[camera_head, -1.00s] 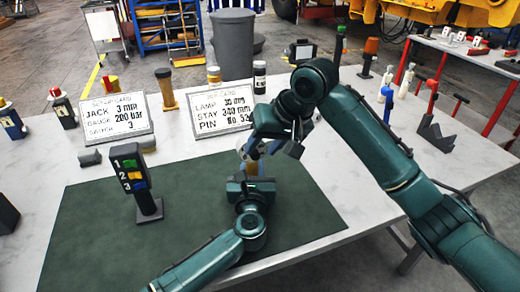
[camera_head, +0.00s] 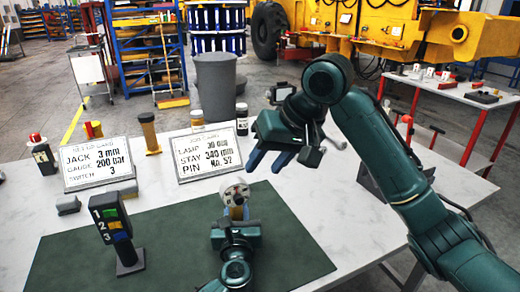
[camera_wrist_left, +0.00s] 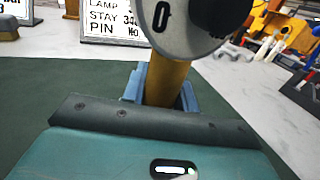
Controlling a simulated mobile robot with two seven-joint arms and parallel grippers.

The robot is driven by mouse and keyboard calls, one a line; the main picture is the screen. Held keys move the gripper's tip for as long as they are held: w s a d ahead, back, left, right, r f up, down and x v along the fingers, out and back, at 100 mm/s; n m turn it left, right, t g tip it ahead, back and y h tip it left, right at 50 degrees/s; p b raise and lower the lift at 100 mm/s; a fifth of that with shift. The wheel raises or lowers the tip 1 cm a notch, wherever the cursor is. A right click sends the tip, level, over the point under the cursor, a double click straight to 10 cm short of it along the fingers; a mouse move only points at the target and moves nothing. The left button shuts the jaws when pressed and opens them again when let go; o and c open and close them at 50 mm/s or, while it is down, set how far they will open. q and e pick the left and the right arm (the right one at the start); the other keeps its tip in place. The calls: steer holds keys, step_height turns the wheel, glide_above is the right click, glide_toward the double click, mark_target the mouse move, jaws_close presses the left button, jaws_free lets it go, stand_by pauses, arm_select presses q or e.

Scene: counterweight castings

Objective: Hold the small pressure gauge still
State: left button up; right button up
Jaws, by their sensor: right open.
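The small pressure gauge (camera_head: 236,194) has a round pale dial on a yellow stem and stands above the green mat. My left gripper (camera_head: 237,217) is around its stem. In the left wrist view the blue fingers (camera_wrist_left: 160,88) close in on both sides of the yellow stem (camera_wrist_left: 167,85), below the pale dial (camera_wrist_left: 178,25); the dial's top is cut off. My right gripper (camera_head: 270,160) is open and empty, above and to the right of the gauge, apart from it. Its blue fingers point down and left.
A post with numbered coloured switches (camera_head: 112,230) stands on the green mat (camera_head: 180,245) at the left. Two lettered boards (camera_head: 100,166) (camera_head: 207,152) stand behind it, with small cylinders nearby. The right part of the mat is clear.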

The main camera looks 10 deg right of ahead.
arm_select(q)
steer(key=o, duration=0.5)
